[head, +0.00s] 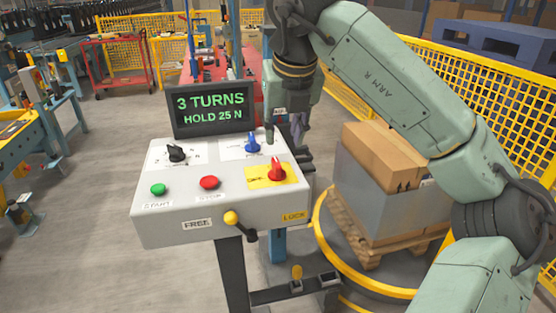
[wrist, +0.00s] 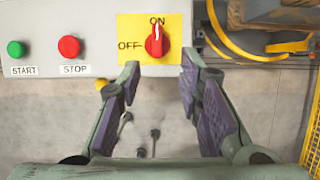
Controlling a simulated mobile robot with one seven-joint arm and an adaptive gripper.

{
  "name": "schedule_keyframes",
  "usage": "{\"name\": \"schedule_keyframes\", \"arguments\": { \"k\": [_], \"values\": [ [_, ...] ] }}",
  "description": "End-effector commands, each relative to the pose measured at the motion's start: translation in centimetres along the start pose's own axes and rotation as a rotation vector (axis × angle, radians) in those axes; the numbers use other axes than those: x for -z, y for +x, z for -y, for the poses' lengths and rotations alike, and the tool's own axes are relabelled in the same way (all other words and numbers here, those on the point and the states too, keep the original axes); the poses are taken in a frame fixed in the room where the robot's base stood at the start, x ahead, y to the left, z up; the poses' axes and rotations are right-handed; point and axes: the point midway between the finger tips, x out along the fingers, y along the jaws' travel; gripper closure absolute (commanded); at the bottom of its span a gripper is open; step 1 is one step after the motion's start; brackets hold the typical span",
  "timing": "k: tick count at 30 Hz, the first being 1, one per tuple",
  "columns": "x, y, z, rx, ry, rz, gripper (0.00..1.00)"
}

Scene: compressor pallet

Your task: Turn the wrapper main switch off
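The main switch is a red rotary knob (head: 277,168) on a yellow plate (head: 257,175) at the right of the grey control panel (head: 180,225). In the wrist view the red knob (wrist: 155,42) has its white mark pointing up at ON; OFF is printed to its left. My gripper (wrist: 158,85) is open and empty, its two purple-padded fingers spread below the knob in that view, not touching it. In the head view my gripper (head: 288,143) hangs at the panel's back right edge, partly hidden.
The panel carries a green START button (head: 158,189), a red STOP button (head: 209,183), a black knob (head: 176,152), a blue knob (head: 252,143) and a yellow-knobbed lever (head: 231,218). A display (head: 211,109) stands behind. Wrapped boxes (head: 385,160) stand on a pallet at right.

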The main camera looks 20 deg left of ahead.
Motion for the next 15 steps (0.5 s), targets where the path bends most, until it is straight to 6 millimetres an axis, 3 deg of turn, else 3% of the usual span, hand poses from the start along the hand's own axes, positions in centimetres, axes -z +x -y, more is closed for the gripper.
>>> {"name": "schedule_keyframes", "arguments": {
  "k": [15],
  "values": [
    [0.0, 8.7, -0.4, -0.010, -0.007, -0.002, 0.68]
  ]
}}
